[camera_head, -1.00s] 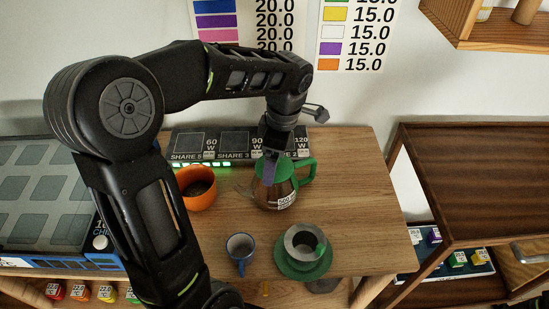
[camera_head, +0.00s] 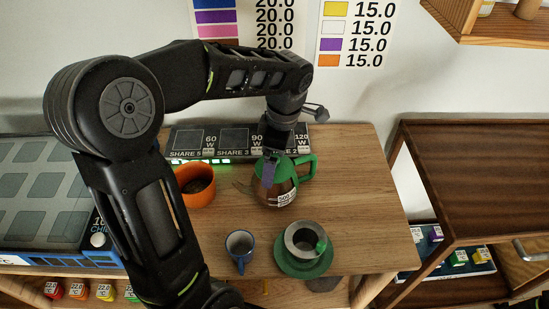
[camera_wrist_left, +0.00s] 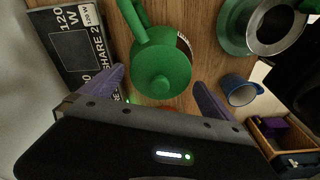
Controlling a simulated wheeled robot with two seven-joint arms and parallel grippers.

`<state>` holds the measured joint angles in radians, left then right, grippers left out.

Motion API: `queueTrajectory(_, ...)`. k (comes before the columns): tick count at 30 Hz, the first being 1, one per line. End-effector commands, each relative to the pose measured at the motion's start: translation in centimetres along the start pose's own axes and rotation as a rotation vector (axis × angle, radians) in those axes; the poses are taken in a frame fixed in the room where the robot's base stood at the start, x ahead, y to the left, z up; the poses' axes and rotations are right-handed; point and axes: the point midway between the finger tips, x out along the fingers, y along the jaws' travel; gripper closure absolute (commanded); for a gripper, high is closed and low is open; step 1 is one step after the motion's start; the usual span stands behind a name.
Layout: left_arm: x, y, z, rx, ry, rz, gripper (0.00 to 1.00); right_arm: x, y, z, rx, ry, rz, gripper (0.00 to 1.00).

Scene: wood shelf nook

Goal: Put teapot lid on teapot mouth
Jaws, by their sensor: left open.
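The teapot (camera_head: 279,190) stands on the wooden tabletop; it has a brown-looking glass body, a white label and a green handle (camera_head: 306,165). The round green teapot lid (camera_wrist_left: 161,74), with a small knob in its middle, shows on top of the teapot in the left wrist view. It appears to cover the mouth; the rim is not clear enough to tell how it sits. My left gripper (camera_head: 268,172) is over the teapot. Its purple fingers (camera_wrist_left: 158,78) are open, one on each side of the lid, with gaps visible. My right gripper is not in view.
An orange pot (camera_head: 198,188) stands left of the teapot. A blue mug (camera_head: 239,248) and a metal cup (camera_head: 303,232) on a green saucer (camera_head: 290,267) stand in front. A dark labelled panel (camera_head: 190,141) lies behind. The tabletop's right side is clear.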

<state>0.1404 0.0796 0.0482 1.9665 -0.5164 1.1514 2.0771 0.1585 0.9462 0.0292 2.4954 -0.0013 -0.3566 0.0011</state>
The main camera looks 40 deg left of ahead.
Motion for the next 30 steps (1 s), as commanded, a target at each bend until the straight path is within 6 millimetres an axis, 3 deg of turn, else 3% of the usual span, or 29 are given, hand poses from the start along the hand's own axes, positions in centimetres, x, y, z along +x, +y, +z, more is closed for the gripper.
queueTrajectory(8, -1.8, 0.0, -0.2, 0.0, 0.0, 0.0, 0.0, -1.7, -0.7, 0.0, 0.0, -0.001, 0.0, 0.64)
queueTrajectory(10, -2.5, 0.1, -0.1, 0.0, -0.001, 0.004, 0.0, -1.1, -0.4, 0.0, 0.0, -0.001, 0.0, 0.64)
queueTrajectory(20, -10.0, 0.1, -0.1, 0.0, -0.002, 0.006, 0.0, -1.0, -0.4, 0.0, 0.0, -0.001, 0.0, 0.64)
queueTrajectory(22, -11.8, 0.0, -0.2, 0.0, 0.0, 0.001, 0.0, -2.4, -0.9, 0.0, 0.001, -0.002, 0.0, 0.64)
queueTrajectory(30, -13.3, 0.0, -0.1, 0.001, 0.0, 0.0, 0.0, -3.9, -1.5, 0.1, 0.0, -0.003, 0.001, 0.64)
